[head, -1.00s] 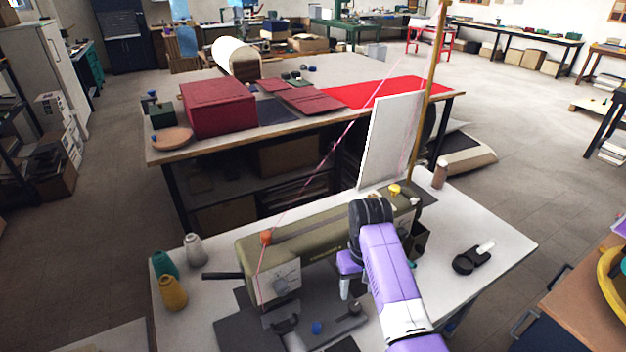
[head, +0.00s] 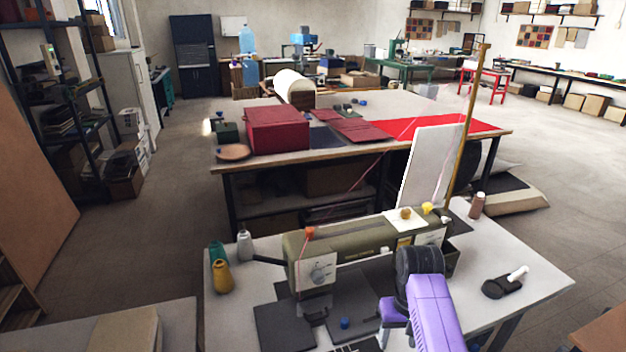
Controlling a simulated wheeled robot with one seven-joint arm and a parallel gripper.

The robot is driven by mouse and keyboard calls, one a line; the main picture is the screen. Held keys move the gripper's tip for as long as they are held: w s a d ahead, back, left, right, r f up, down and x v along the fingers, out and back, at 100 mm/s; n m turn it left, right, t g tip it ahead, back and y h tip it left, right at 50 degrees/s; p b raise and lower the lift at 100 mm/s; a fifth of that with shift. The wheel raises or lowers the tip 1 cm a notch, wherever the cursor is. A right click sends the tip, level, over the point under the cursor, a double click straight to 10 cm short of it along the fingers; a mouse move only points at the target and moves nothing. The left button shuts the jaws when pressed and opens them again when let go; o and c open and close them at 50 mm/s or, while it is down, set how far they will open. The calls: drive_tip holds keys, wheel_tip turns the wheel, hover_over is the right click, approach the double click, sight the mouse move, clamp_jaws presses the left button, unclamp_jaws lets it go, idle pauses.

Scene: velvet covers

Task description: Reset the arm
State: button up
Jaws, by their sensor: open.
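My purple arm (head: 435,312) rises from the bottom edge, right of centre, and bends at a dark rounded joint (head: 420,264). My gripper (head: 386,338) hangs below a small purple block, in front of the sewing machine. A grey finger shows at the picture's lower part. The jaws are open and nothing is seen held in them. The olive sewing machine (head: 350,242) stands on the white table (head: 535,272) just behind my arm, which hides part of its right end. I cannot tell how far apart arm and machine are.
Yellow (head: 222,277), green and grey thread cones stand at the table's left. A blue knob (head: 344,323) lies left of my gripper. A black holder (head: 502,287) lies at right. A white board (head: 432,165) and wooden post (head: 467,120) rise behind the machine.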

drive_tip(key=w+r+t, duration=0.4)
drive_tip(key=w+t, duration=0.4)
drive_tip(key=w, duration=0.1)
drive_tip(key=s+r+t+b, duration=0.2)
drive_tip(key=s+r+t, duration=0.1)
drive_tip(key=s, duration=2.3)
drive_tip(key=s+r+t+b, duration=0.2)
drive_tip(key=s+r+t, duration=0.1)
drive_tip(key=s, duration=2.4)
drive_tip(key=shift+r+t+b, duration=0.2)
drive_tip(key=shift+t+b, duration=0.1)
drive_tip(key=shift+t, duration=0.1)
